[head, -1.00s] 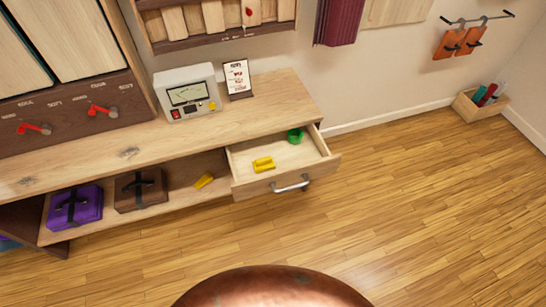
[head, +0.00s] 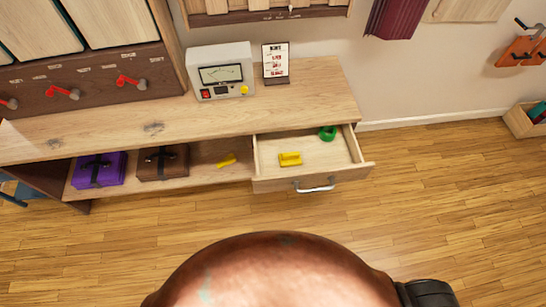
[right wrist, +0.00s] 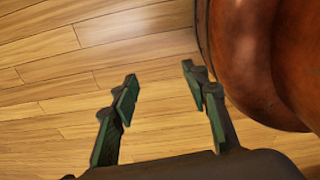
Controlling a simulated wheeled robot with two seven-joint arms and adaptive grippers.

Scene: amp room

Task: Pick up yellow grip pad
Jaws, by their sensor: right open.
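A yellow grip pad (head: 290,159) lies in the open drawer (head: 358,172) under the wooden counter. Another yellow piece (head: 227,160) lies on the open shelf just left of the drawer. My right gripper (right wrist: 158,85) is open and empty in the right wrist view, above bare wooden floor and well away from the drawer. Its fingers are not visible in the head view, where only a dark part of my arm shows at the lower right. My left gripper is not in view.
A green ring-shaped item (head: 327,133) sits at the drawer's back. A purple case (head: 98,170) and a brown case (head: 162,164) stand on the shelf. A meter box (head: 221,72) and a small sign (head: 275,62) stand on the counter. The floor before the drawer is clear.

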